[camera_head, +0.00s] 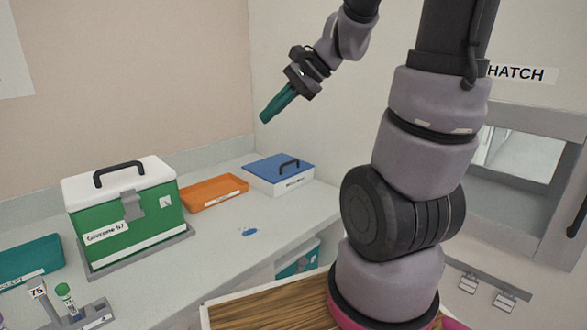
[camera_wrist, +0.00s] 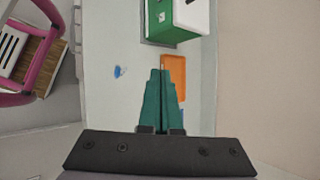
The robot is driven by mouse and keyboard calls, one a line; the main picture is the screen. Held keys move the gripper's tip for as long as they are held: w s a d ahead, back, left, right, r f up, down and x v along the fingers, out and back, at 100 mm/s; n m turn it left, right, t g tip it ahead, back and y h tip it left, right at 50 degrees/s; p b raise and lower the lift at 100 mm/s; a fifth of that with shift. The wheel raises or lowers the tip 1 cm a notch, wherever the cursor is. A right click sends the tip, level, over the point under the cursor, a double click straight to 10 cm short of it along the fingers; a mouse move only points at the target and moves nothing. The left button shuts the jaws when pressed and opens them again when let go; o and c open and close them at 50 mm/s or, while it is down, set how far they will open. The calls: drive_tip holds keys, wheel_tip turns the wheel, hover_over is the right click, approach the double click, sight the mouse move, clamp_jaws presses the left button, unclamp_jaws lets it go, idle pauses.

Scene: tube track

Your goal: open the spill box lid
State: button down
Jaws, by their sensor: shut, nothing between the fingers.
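The spill box appears to be the white box (camera_head: 293,184) with a blue lid (camera_head: 268,168) and a black handle (camera_head: 289,163), at the back right end of the counter. Its label is too small to read. The lid lies flat and closed on the box.
An orange tray (camera_head: 212,191) lies left of the box. A green case (camera_head: 125,222) with a white lid stands further left, near a tube rack (camera_head: 90,318) and a teal bin (camera_head: 28,261). A small blue thing (camera_head: 249,232) lies on the counter. The hatch (camera_head: 520,190) is at the right.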

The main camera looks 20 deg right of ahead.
drive_tip(key=w+d+f+m+t+y, duration=0.2)
drive_tip(key=w+f+m, duration=0.3)
drive_tip(key=w+m, duration=0.15)
drive_tip(key=m+t+h, duration=0.5)
drive_tip(key=m+h, duration=0.1)
drive_tip(key=m, duration=0.6)
approach(286, 170)
drive_tip(key=x, duration=0.5)
drive_tip(key=shift+w+d, duration=0.1)
drive_tip(key=shift+w, duration=0.05)
